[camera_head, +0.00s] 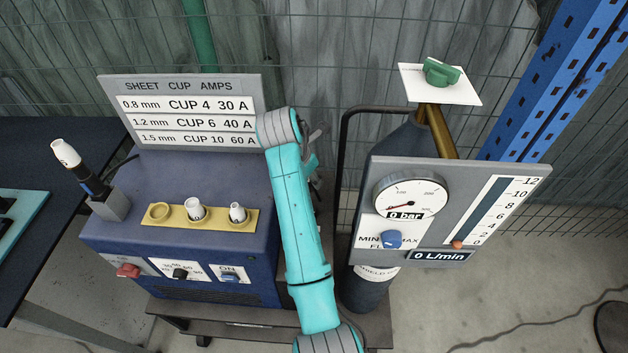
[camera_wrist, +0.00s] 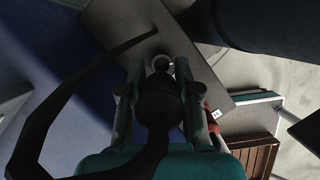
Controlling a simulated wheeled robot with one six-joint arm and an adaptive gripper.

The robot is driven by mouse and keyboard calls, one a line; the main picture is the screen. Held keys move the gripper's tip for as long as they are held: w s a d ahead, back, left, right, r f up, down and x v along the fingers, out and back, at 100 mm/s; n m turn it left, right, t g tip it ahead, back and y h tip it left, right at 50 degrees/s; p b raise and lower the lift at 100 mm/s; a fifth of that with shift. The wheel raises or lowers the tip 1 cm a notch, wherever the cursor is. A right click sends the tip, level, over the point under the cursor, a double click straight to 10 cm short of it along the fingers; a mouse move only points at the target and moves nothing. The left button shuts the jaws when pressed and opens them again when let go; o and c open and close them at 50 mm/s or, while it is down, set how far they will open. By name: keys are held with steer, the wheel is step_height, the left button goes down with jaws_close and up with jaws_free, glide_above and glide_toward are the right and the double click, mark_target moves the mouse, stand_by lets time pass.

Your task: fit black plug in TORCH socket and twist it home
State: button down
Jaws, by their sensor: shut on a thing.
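In the wrist view my gripper (camera_wrist: 159,78) is shut on the black plug (camera_wrist: 160,98), with one finger on each side of it. A thick black cable (camera_wrist: 35,125) loops from the plug out to the left. A round, light-rimmed socket (camera_wrist: 162,60) on a grey panel (camera_wrist: 135,28) shows just beyond the plug's front end. The plug points at it, but I cannot tell whether they touch or the plug is inside. No TORCH lettering is readable. In the head view my arm hides most of the gripper and the plug.
The blue welding machine (camera_head: 180,235) stands left of my arm, with a yellow cup holder (camera_head: 222,216) on top. The gas cylinder (camera_head: 368,290) and gauge panel (camera_head: 470,185) stand close on the right. A torch (camera_head: 83,175) stands upright at the machine's left.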

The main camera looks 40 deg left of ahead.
steer(key=shift+d+f+m+h, duration=0.2)
steer(key=shift+f+m+h, duration=0.1)
steer(key=shift+f+m, duration=0.55)
steer(key=shift+f, duration=0.1)
steer(key=shift+f, duration=2.85)
steer(key=shift+f, duration=1.45)
steer(key=c, duration=0.7)
jaws_free()
steer(key=shift+a+r, duration=0.1)
steer(key=v, duration=1.2)
steer(key=shift+s, duration=0.15)
